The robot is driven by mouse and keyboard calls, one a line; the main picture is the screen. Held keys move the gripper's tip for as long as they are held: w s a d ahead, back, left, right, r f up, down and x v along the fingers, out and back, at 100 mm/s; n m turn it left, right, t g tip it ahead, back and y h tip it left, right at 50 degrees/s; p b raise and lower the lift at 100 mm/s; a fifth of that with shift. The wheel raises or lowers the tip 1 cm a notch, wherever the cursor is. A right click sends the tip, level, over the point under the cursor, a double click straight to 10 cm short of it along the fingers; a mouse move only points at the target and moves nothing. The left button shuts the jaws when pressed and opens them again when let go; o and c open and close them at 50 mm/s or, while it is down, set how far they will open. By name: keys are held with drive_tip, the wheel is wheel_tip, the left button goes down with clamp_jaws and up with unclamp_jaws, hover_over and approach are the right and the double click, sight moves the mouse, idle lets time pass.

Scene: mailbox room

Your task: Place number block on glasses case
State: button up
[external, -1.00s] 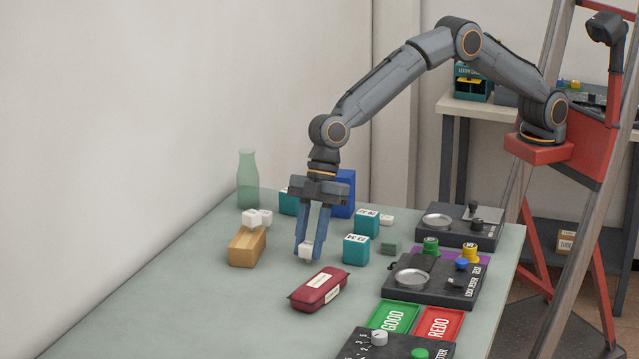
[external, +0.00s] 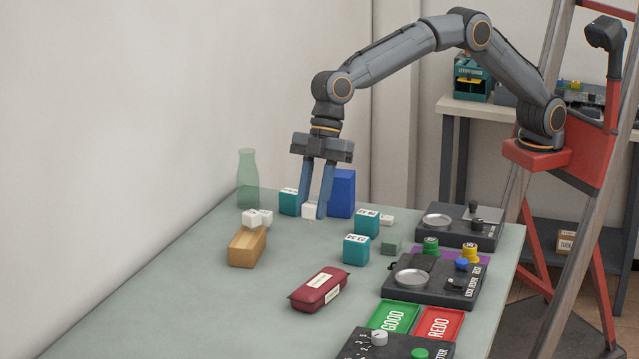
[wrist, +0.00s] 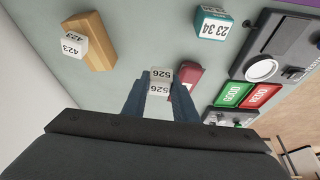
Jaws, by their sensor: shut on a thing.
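A white number block (external: 310,210) is held between the fingertips of my gripper (external: 312,207), raised above the table. In the wrist view the block (wrist: 159,82) reads 526, with my fingers (wrist: 160,100) on both sides of it. The glasses case (external: 319,290) is dark red with white labels and lies closed on the table, in front of my gripper in the external view. In the wrist view the case (wrist: 188,76) shows beyond and to the right of the held block, partly hidden by a finger. Nothing is seen on its visible top.
Teal number boxes (external: 356,250), a blue box (external: 342,193) and a green bottle (external: 247,178) stand around. Black testers (external: 433,284) and green and red trays (external: 394,317) lie right. The front-left table is clear.

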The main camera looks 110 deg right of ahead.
drive_tip(key=s+a+r+n+b, duration=0.15)
drive_tip(key=a+r, duration=0.25)
drive_tip(key=a, duration=0.7)
hover_over(341, 273)
drive_tip(key=s+d, duration=0.1)
wheel_tip(341, 273, down, 5)
drive_tip(key=shift+s+d+f+p, duration=0.15)
drive_tip(key=shift+f+p, duration=0.6)
drive_tip(key=shift+f, duration=1.8)
drive_tip(key=shift+f, duration=0.15)
drive_tip(key=o, duration=1)
